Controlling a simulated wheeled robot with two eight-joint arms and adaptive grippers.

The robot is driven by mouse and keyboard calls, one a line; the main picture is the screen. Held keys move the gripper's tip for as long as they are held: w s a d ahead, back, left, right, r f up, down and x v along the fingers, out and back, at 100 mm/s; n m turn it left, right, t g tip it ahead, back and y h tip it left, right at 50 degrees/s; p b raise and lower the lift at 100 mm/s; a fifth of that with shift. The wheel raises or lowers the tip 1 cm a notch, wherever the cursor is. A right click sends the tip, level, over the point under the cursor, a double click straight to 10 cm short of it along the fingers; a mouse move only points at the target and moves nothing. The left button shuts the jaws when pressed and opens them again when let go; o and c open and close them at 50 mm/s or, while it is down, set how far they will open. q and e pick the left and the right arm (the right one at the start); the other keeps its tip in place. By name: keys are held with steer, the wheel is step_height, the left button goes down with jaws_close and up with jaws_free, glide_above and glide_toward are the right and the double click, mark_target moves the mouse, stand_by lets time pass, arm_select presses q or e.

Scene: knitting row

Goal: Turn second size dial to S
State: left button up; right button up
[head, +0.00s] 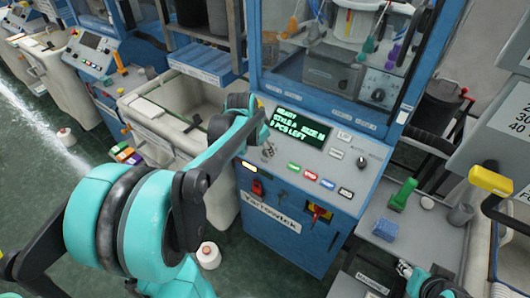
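A black dial (361,161) sits on the sloped grey control panel (300,171) of a blue knitting machine, right of a lit green display (300,129). The display shows READY, STYLE A and what looks like SIZE M, though the small text is unclear. The dial's pointer position is too small to read.
Coloured buttons (310,176) and a red switch (317,213) on yellow lie below the display. A side table holds a green-handled tool (402,194) and a blue block (385,230). White cones stand on the floor. Another machine (97,44) is at left.

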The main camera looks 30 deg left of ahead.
mark_target(264, 153)
arm_select(q)
steer(key=shift+b+x, duration=0.45)
steer(key=shift+x, duration=1.15)
jaws_close()
steer(key=shift+n, duration=0.3)
steer(key=n+h+p, duration=0.1)
steer(key=n, duration=0.2)
steer(key=shift+a+p, duration=0.1)
steer(key=shift+p, duration=0.2)
steer(key=shift+n+h+p, duration=0.3)
steer(key=shift+n+h, duration=0.4)
steer(key=shift+n, duration=1.6)
